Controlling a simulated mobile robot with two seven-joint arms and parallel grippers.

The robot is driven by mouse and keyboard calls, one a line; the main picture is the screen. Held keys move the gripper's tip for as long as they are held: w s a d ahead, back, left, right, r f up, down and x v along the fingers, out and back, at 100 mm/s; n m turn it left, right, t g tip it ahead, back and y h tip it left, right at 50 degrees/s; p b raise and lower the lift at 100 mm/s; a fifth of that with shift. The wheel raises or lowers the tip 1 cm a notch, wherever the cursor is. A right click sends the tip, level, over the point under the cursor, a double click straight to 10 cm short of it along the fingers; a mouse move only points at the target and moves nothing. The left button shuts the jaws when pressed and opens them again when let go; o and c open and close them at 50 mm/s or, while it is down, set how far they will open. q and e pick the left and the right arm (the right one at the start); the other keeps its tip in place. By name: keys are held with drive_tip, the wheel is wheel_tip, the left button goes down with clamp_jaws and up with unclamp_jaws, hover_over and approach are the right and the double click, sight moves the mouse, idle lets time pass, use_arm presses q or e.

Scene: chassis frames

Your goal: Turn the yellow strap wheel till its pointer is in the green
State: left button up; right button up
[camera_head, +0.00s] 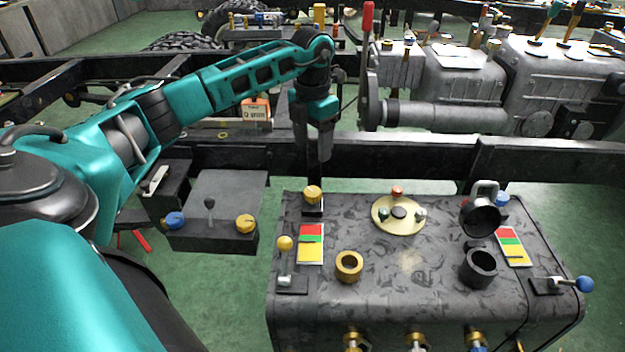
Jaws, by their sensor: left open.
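A yellow round wheel (313,194) stands on a dark mount at the back left of the dark tank. A gauge plate (311,244) with red, green and yellow bands lies just in front of it. I cannot make out a pointer on the wheel or which band it is in. My left gripper (318,172) points down, open and empty, just above and behind the wheel in the picture. I cannot tell whether its fingertips touch the wheel. My right gripper is not in view.
A yellow-ball lever (285,243), a brass ring (349,266) and a black open filler neck (478,267) stand on the tank. A second banded plate (514,247) and a blue-ball lever (585,284) are at right. A dark box (212,200) with knobs sits left. A chassis rail (420,158) runs behind.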

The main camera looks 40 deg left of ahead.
sight(313, 191)
use_arm(q)
wheel_tip(313, 191, down, 13)
drive_tip(key=b, duration=0.3)
drive_tip(key=shift+r, duration=0.1)
drive_tip(key=shift+c, duration=0.5)
drive_tip(key=c, duration=1)
drive_tip(key=shift+o, duration=0.2)
drive_tip(key=shift+m, duration=0.5)
